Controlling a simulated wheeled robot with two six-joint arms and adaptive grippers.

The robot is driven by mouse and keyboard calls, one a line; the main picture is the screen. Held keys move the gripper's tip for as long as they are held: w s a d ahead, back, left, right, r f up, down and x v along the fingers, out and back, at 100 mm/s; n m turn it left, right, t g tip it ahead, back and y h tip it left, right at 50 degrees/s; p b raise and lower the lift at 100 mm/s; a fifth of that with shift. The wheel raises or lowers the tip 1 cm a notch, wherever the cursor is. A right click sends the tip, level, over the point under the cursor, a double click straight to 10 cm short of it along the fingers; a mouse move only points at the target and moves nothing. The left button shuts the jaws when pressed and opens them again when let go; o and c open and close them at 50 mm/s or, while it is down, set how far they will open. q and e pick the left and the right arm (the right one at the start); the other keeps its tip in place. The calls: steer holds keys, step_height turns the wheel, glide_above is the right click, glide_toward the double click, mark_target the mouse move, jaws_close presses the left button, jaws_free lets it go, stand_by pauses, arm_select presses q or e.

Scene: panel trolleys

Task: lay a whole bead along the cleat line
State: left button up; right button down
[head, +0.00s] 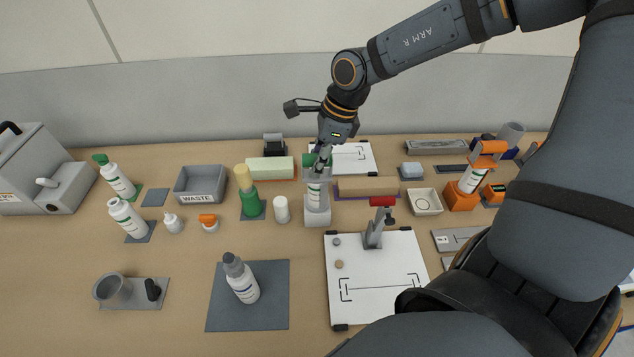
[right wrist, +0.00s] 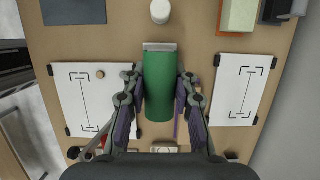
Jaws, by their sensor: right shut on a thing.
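A second lined panel (head: 354,154) lies at the back, partly hidden by my right arm. My left gripper is out of view.
A red-topped clamp (head: 373,236) stands on the front panel's back edge. A tan block (head: 367,187) lies just right of the holder, and a small white cylinder (head: 281,209) just left. A grey-capped bottle (head: 240,281) stands on a dark mat (head: 222,313).

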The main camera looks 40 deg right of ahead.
steer(key=c, duration=1.6)
jaws_free()
steer(key=shift+c, duration=0.2)
jaws_close()
steer(key=shift+r, duration=0.1)
steer(key=shift+r+p, duration=2.15)
steer(key=shift+r, duration=1.8)
